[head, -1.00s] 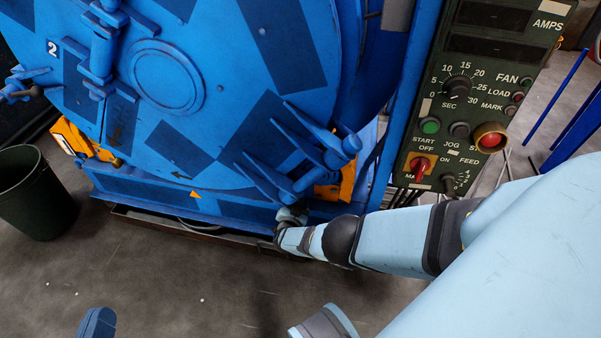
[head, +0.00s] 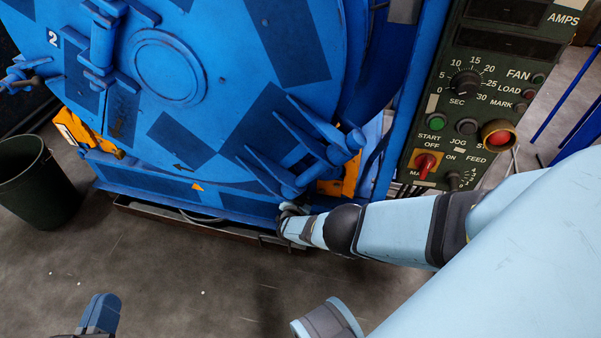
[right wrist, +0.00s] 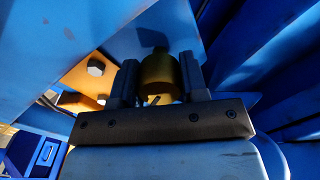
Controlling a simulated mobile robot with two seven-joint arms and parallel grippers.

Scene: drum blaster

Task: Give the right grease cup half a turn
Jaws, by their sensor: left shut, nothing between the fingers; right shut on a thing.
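The right grease cup (right wrist: 160,76) is a brass-coloured round cup in the right wrist view, under the blue machine. My right gripper (right wrist: 158,84) is shut on it, with one finger on each side. In the head view my right gripper (head: 291,214) is low at the machine's front, below the door clamp on the right; the cup is hidden there. My left gripper (head: 99,313) is at the bottom left of the head view, shut and empty, over bare floor and away from the machine.
The big blue drum door (head: 170,70) fills the upper left. A dark control panel (head: 470,110) with knobs and buttons stands at the right, above my right arm. A dark green bin (head: 38,190) stands at the left. The grey floor (head: 200,270) in front is clear.

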